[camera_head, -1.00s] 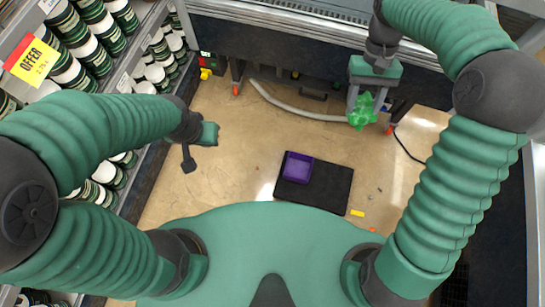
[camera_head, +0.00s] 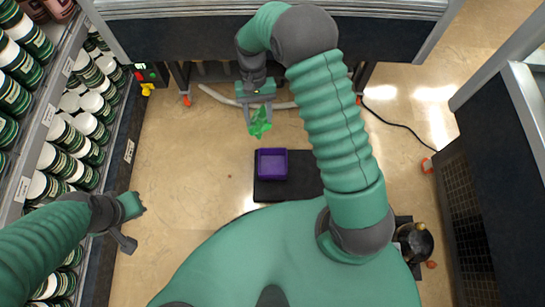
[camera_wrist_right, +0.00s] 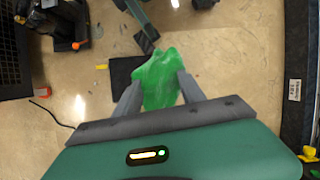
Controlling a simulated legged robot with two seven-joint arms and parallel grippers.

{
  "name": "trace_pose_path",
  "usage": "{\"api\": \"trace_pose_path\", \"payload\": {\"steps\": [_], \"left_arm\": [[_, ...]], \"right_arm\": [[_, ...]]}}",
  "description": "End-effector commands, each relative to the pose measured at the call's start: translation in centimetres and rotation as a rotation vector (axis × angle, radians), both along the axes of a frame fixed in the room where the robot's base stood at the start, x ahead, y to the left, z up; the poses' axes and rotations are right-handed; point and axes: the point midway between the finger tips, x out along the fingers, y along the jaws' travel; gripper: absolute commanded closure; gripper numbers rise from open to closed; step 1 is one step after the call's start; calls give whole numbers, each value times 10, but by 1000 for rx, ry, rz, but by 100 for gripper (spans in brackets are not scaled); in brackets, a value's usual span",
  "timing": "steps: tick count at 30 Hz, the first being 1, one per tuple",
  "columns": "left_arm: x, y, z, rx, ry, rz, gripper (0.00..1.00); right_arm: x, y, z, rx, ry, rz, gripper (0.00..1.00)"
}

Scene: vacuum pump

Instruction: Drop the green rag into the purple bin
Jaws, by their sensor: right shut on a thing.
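The green rag (camera_head: 260,122) hangs crumpled from my right gripper (camera_head: 258,112), which is shut on it. In the right wrist view the rag (camera_wrist_right: 157,79) sits between the two fingers of the right gripper (camera_wrist_right: 157,85). The purple bin (camera_head: 272,164) stands on a black mat (camera_head: 306,184) on the floor. In the head view the rag is a little above and left of the bin, apart from it. The bin is hidden in the right wrist view. My left gripper (camera_head: 128,222) is empty at the left, near the shelf; its finger gap is unclear.
Shelves of green and white cans (camera_head: 62,140) line the left. A conveyor (camera_head: 220,45) runs across the top, with a grey hose (camera_head: 215,95) below. A vacuum pump (camera_head: 413,240) stands at the lower right. Floor around the mat is mostly clear.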

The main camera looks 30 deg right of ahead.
Motion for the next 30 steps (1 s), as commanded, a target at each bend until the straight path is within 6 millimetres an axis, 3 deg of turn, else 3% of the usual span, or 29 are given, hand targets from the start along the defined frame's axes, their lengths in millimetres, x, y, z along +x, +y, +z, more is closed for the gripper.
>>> {"api": "trace_pose_path", "payload": {"steps": [1, 15, 20, 30], "left_arm": [[0, 0, -23, 0, 0, 0, 100], [0, 1, -118, 0, 0, 1, 100], [0, 1, -136, 0, 0, 0, 100], [0, 1, -157, 0, 0, 1, 100]], "right_arm": [[-1, -2, -34, -1, 5, -30, 91], [-10, -43, -222, 0, 5, -327, 91], [-13, -57, -258, 1, 4, -391, 91], [-15, -62, -287, 2, 3, -412, 91]]}}
